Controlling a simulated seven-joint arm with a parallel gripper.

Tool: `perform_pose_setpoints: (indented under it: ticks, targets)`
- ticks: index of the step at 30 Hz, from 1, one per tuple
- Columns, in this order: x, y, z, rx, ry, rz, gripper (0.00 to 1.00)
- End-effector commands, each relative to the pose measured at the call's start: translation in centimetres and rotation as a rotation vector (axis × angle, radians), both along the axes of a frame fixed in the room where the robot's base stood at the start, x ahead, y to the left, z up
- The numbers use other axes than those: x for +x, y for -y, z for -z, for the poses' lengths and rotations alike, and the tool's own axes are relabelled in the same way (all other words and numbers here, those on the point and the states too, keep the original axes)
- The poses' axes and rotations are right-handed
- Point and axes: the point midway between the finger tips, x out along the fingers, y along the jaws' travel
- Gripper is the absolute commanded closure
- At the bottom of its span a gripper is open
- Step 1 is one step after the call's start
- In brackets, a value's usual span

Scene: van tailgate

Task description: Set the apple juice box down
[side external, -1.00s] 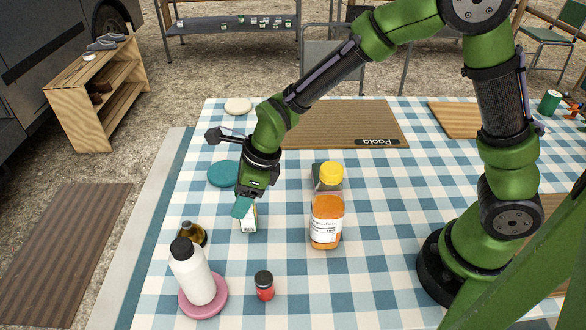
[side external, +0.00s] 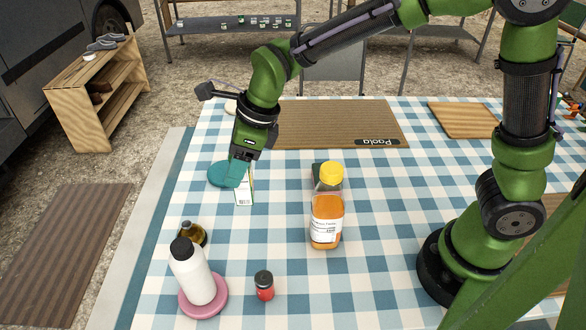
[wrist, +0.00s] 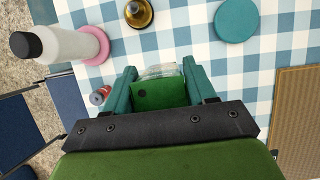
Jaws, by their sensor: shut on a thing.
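My gripper (side external: 241,172) is shut on the apple juice box (side external: 244,188), a slim white and green carton held upright. Its lower part shows below the fingers in the side view, and its upper part is hidden by them. It appears raised above the checked cloth, though the gap is hard to judge. In the wrist view the box's green top (wrist: 158,95) sits between the teal fingers of my gripper (wrist: 162,88).
A teal disc (side external: 218,173) lies just behind the box. A white bottle (side external: 191,272) on a pink disc (side external: 217,307), a dark amber bottle (side external: 200,236) and a red jar (side external: 264,287) stand nearer. An orange yellow-capped jar (side external: 327,222) stands right. Cloth between is clear.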

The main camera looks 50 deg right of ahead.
Motion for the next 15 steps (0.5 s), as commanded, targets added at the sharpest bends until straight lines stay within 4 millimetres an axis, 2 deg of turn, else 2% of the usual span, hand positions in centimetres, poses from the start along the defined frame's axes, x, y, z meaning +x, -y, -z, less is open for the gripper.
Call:
perform_pose_setpoints:
  ticks: [4,7,11,15]
  targets:
    - [1.1,2.1,-1.4,0.001,0.003,0.053,0.82]
    - [2.3,5.7,-1.9,-0.001,0.002,0.136,0.82]
    - [3.2,12.5,-2.1,-0.001,0.002,0.289,0.82]
    - [2.4,20.1,-2.0,0.001,0.0,0.413,0.82]
